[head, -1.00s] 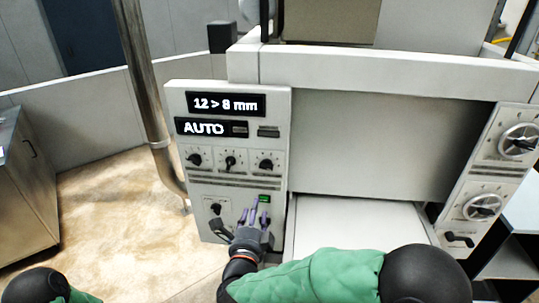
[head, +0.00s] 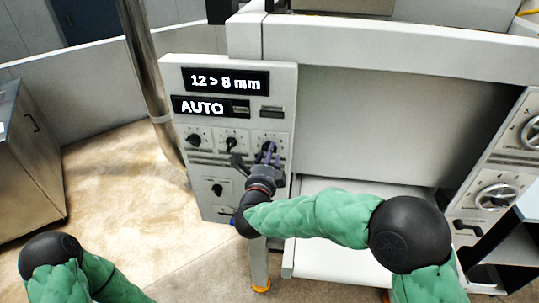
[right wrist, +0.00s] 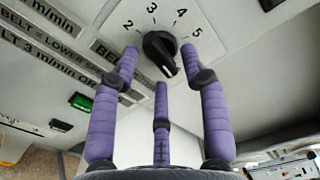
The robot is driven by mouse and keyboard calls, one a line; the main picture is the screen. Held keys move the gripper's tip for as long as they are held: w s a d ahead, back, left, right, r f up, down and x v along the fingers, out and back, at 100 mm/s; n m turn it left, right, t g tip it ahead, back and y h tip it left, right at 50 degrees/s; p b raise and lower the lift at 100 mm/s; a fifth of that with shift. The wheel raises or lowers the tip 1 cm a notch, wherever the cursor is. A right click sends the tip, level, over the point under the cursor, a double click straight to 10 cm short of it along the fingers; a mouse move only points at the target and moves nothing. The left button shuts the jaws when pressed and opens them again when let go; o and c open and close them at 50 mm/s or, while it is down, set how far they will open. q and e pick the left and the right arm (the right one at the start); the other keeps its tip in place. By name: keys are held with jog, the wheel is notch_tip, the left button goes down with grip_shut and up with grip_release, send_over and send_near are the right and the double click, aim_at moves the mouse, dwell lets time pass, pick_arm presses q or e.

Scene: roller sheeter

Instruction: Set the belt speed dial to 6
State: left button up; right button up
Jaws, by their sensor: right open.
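The control panel (head: 235,180) stands left of the machine opening, with a row of three black dials. My right gripper (head: 268,155) is at the rightmost dial of that row, partly covering it. In the right wrist view this dial (right wrist: 160,50) is a black knob with the numbers 2, 3, 4 and 5 around it; a label beginning "BE" is partly hidden beside it. My purple fingers (right wrist: 160,65) are open, one on each side of the knob and a third below. The knob's ridge points to the lower right; contact is unclear. My left gripper is out of view.
The displays (head: 226,81) read "12 > 8 mm" and "AUTO". A lower black knob (head: 217,188) sits under the row. A green-lit switch (right wrist: 80,101) is near my fingers. A second panel with large dials (head: 497,197) stands at right.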

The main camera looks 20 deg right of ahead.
jog(key=shift+w+d, duration=0.15)
jog(key=shift+w, duration=0.25)
jog(key=shift+c, duration=0.3)
grip_shut()
jog(key=shift+n, duration=0.3)
jog(key=shift+s+d+r+n+p, duration=0.1)
jog(key=shift+n+p, duration=0.15)
jog(key=shift+n, duration=1.5)
jog(key=shift+r+n+p, duration=0.1)
jog(key=shift+n+p, duration=0.15)
jog(key=shift+n, duration=1.5)
jog(key=shift+f, duration=0.1)
